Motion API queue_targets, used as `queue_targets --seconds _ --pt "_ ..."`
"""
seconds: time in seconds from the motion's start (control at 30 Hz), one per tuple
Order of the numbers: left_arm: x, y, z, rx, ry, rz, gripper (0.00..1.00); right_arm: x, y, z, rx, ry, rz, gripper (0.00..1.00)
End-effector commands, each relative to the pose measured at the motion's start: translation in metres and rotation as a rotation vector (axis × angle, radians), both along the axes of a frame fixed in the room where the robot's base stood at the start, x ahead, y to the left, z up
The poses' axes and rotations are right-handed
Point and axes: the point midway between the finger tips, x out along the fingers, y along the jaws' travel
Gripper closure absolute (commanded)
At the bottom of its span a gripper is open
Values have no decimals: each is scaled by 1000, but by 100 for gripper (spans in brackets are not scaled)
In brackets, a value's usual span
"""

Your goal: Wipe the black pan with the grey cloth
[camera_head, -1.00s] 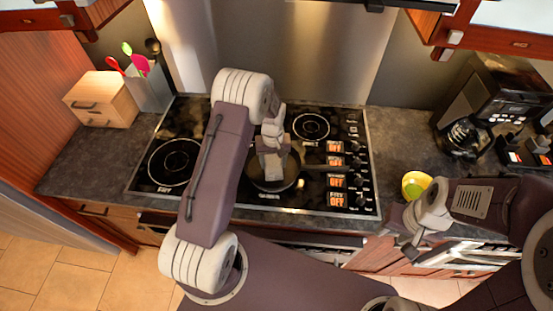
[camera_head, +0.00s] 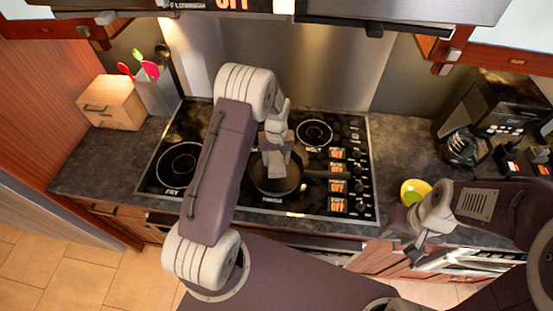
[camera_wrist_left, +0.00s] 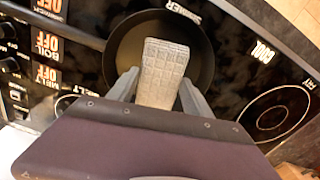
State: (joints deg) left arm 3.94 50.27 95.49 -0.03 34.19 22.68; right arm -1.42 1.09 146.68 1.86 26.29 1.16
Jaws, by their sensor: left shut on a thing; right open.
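The black pan (camera_head: 289,186) sits on the front part of the cooktop, its handle pointing right in the head view. In the left wrist view the round pan (camera_wrist_left: 203,52) lies below the jaws. My left gripper (camera_head: 276,152) is over the pan, shut on the grey cloth (camera_wrist_left: 164,72), which hangs between its fingers and reaches over the pan. Whether the cloth touches the pan's bottom I cannot tell. The cloth also shows in the head view (camera_head: 274,168). My right gripper (camera_head: 397,238) is open and empty at the counter's front edge, away from the pan.
A yellow-green bowl (camera_head: 415,191) stands on the counter near my right gripper. A coffee maker (camera_head: 490,118) is at the right. A wooden box (camera_head: 112,102) and a utensil holder (camera_head: 157,95) are at the left. Cooktop knobs (camera_head: 358,170) lie right of the pan handle.

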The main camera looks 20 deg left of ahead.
Motion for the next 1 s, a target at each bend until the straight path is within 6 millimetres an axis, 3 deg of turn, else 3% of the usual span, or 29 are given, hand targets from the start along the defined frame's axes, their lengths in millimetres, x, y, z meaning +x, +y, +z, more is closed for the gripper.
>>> queue_targets --seconds 0.6,1.0 --pt "0 85 0 0 0 3 100 0 0 0 0 0 0 57" --pt "0 89 0 0 0 0 100 0 0 0 0 0 0 57"
